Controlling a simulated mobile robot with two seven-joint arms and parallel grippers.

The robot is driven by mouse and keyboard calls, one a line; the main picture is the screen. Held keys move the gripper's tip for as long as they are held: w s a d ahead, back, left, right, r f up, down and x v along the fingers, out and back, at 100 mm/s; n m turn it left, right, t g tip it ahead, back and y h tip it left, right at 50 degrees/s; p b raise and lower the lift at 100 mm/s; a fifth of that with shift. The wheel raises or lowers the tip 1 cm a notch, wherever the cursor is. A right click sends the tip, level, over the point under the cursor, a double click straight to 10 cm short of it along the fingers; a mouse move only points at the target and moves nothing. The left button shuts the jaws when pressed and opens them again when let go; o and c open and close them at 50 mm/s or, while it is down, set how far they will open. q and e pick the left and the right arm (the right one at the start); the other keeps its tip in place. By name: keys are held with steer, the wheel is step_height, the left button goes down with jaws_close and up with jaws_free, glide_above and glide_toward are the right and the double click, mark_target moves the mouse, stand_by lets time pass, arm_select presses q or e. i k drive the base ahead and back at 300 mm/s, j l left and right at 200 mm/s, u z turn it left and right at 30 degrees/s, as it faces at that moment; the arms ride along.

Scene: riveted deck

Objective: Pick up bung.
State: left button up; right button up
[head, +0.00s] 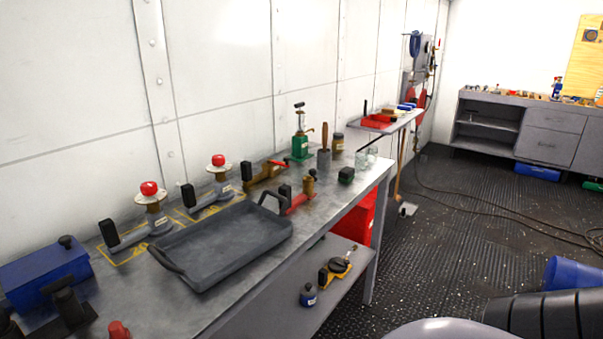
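I cannot tell for certain which thing is the bung. Small candidates on the grey workbench (222,282) include a red-topped piece (119,330) cut off at the bottom edge and a dark green-black block (346,175) near the bench's far end. Two grey valve-like fittings with red knobs, a nearer one (149,189) and a farther one (218,161), stand along the wall side. Neither of my grippers is in the head view.
A dark, empty-looking tray (225,240) fills the bench middle. A blue box (45,272) stands at its near left. A green jack (301,148) and glass jars (366,157) stand farther back. The lower shelf (335,300) holds small tools. Hoses cross the dark floor (460,225).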

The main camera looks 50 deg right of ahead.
mark_target(312, 172)
steer(key=l+u, duration=0.15)
steer(key=l, duration=0.35)
steer(key=k+l+u, duration=0.2)
steer(key=l, duration=0.35)
steer(key=l+u, duration=0.15)
steer(key=l, duration=0.35)
steer(key=k+l, duration=0.1)
steer(key=l, duration=0.3)
steer(key=k+l, duration=0.15)
steer(key=l, duration=0.2)
steer(key=k+l+u, duration=0.1)
steer(key=l, duration=0.3)
steer(key=k+l, duration=0.15)
steer(key=l, duration=0.25)
